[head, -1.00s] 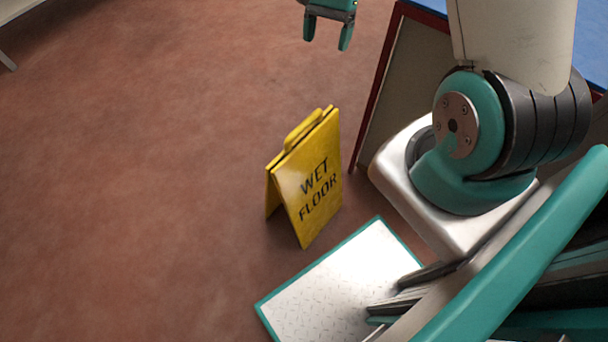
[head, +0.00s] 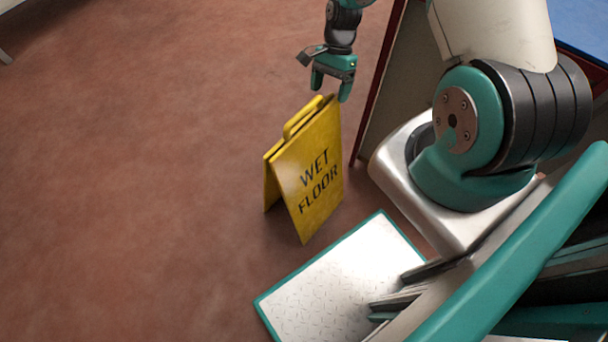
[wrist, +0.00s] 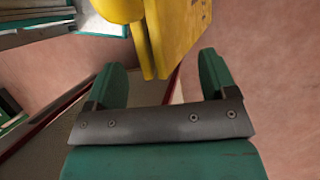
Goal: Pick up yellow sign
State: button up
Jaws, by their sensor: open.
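The yellow sign (head: 308,178) reads "WET FLOOR" and stands upright as a folded A-frame on the floor, its handle (head: 302,118) at the top left. My gripper (head: 330,92) is open and empty, just above the sign's upper right end in the head view. In the wrist view, the sign (wrist: 182,28) shows at the top, beyond the two spread fingers of my gripper (wrist: 165,82). Its near end points toward the gap between them. I see no contact with the sign.
A cabinet-like panel with a dark red edge (head: 379,85) stands close to the right of the sign and gripper. A blue surface (head: 578,25) is at the upper right. Reddish-brown floor (head: 130,180) lies open to the left.

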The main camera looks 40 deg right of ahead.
jog(key=x, duration=0.4)
jog(key=shift+s+a+f+b, duration=0.1)
jog(key=shift+s+f+b, duration=0.1)
jog(key=shift+f+b, duration=0.2)
jog(key=shift+r, duration=0.1)
grip_shut()
